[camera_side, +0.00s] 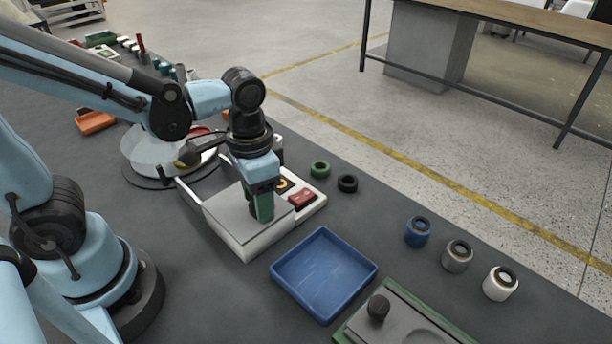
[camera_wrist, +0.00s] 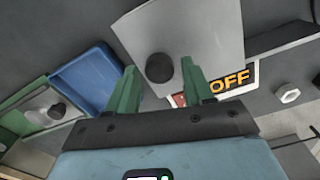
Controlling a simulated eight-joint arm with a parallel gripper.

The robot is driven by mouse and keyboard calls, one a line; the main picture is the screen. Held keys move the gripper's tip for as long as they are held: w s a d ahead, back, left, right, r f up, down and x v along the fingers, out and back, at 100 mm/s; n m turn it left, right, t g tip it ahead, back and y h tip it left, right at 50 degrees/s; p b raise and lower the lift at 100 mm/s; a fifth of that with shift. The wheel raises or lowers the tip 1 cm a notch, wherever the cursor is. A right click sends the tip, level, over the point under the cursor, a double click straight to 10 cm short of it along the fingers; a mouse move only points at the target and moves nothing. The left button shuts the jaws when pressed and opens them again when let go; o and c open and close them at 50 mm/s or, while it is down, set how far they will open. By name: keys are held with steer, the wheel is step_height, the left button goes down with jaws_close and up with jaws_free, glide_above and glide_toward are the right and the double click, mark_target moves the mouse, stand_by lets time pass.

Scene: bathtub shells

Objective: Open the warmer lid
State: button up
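The warmer is a low white box (camera_side: 246,246) with a flat grey lid (camera_side: 228,216), lying closed in the side view. In the wrist view the lid (camera_wrist: 190,38) carries a dark round knob (camera_wrist: 160,67). My gripper (camera_side: 262,212) points down over the lid with green fingers, hiding the knob in the side view. In the wrist view the two fingers stand apart, one on each side of the knob, with gaps visible. I cannot tell how far the tips are above the lid. A red switch (camera_side: 302,197) sits beside the lid; an OFF label (camera_wrist: 230,82) shows.
A blue tray (camera_side: 325,272) lies just right of the warmer. A green-edged box with a black knob (camera_side: 378,306) is at the front right. Green (camera_side: 320,168) and black rings (camera_side: 347,183) lie behind. Three small jars (camera_side: 457,256) stand at the right.

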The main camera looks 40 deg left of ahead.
jaws_close()
steer(key=a, duration=1)
steer(key=shift+a, duration=0.35)
steer(key=shift+o, duration=1)
jaws_free()
step_height(320, 180, up, 12)
